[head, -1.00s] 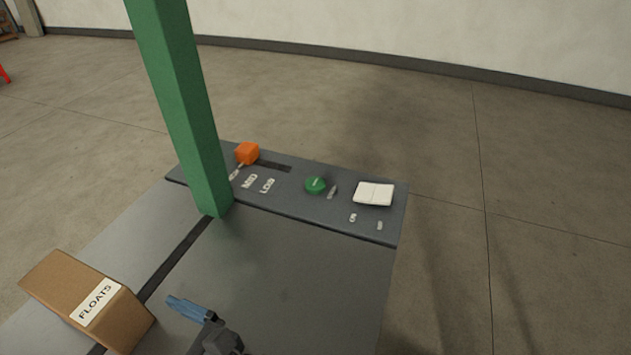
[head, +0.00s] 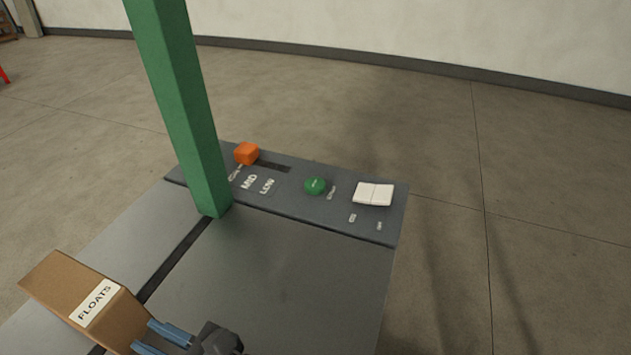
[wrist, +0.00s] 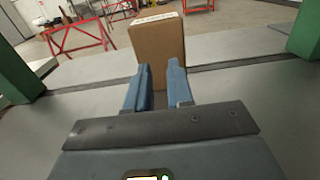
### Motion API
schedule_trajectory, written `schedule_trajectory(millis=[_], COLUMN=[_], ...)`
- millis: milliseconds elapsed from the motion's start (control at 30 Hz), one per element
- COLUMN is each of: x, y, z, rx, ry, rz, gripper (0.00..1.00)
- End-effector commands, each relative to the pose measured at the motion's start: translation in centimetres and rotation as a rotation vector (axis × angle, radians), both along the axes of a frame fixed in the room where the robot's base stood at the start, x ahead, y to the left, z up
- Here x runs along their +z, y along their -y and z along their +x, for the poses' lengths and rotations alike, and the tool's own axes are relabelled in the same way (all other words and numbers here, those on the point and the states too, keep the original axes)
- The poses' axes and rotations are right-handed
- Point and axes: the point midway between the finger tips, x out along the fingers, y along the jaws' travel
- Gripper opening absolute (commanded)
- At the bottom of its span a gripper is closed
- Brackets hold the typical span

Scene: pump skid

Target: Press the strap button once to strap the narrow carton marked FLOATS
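The brown carton marked FLOATS (head: 62,285) stands at the lower left of the grey table in the head view. It also stands just beyond my fingertips in the wrist view (wrist: 158,52). My gripper (head: 149,337) is open and empty, with its two blue fingers pointing at the carton's side. In the wrist view a gap shows between the fingers (wrist: 159,72); I cannot tell whether they touch the carton. A round green button (head: 315,186) sits on the panel (head: 340,215) at the table's far edge. The small label beside it is unreadable.
A green post (head: 180,110) rises between the carton and the panel. The panel also bears an orange knob (head: 246,153) at a slot's left end, MID and LOW labels, and a white rocker (head: 373,194). The middle of the table (head: 290,275) is clear.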

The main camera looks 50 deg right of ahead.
Motion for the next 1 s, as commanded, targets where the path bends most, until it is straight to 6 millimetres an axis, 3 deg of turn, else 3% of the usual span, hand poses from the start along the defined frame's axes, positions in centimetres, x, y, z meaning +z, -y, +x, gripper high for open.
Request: schedule_trajectory(millis=[200,1000], x=[0.00,0.00], y=[0.00,0.00], z=[0.00,0.00], rx=[0.000,0.000], ry=[0.000,0.000], rz=[0.000,0.000], gripper=[0.00,0.00])
